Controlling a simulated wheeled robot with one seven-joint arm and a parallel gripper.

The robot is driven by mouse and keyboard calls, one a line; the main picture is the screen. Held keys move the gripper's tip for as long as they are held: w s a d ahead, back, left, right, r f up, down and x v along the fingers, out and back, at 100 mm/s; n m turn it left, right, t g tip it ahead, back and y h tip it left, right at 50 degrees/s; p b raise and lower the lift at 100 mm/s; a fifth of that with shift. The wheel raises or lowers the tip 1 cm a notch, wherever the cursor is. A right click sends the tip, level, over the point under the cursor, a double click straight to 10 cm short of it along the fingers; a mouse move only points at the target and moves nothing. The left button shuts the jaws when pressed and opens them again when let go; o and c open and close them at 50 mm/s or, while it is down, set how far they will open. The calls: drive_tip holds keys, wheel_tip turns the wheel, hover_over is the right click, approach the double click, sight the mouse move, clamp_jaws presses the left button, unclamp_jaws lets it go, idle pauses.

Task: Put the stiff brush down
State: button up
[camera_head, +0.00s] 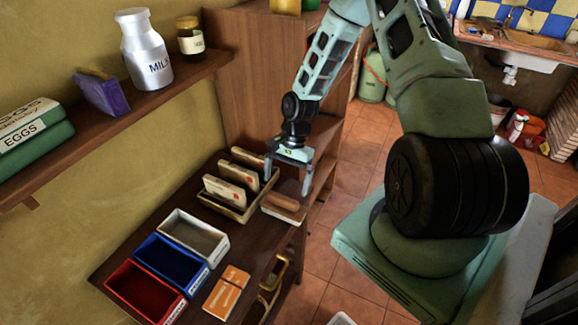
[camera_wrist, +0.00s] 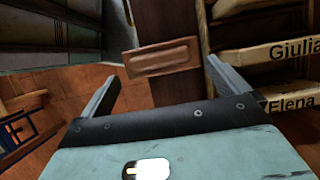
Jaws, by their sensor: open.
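The stiff brush, seemingly the piece with a brown wooden back (camera_head: 285,202) and a pale lower part, rests on the dark wooden counter near its right edge. In the wrist view its brown grooved back (camera_wrist: 162,56) shows beyond and between my fingers. My gripper (camera_head: 288,186) is open and points down above the brush, with one finger at each side. It also shows in the wrist view (camera_wrist: 162,75), with nothing visibly clamped between the fingers. I cannot tell whether a finger touches the brush.
A holder (camera_head: 240,213) with several upright pale packets stands left of the brush. White (camera_head: 194,238), blue (camera_head: 171,265) and red (camera_head: 145,292) bins and an orange box (camera_head: 228,292) sit nearer. A wooden cabinet (camera_head: 240,90) rises behind. The counter's right edge is close.

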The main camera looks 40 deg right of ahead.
drive_tip(key=s+b+v, duration=0.1)
drive_tip(key=v, duration=0.4)
drive_tip(key=a+r+n+h, duration=0.2)
drive_tip(key=a+r+n, duration=0.55)
drive_tip(key=a, duration=0.35)
drive_tip(key=s+a+r+n, duration=0.6)
drive_tip(key=s+a+n, duration=0.1)
drive_tip(key=s, duration=0.2)
drive_tip(key=s+a+r+n+t+h, duration=0.1)
drive_tip(key=s+a+r+n, duration=0.5)
drive_tip(key=s+a+n, duration=0.1)
drive_tip(key=shift+s+a+r+t+h, duration=0.3)
drive_tip(key=shift+s+a, duration=0.55)
drive_tip(key=shift+s, duration=0.3)
wheel_tip(320, 180, down, 4)
drive_tip(key=b, duration=0.4)
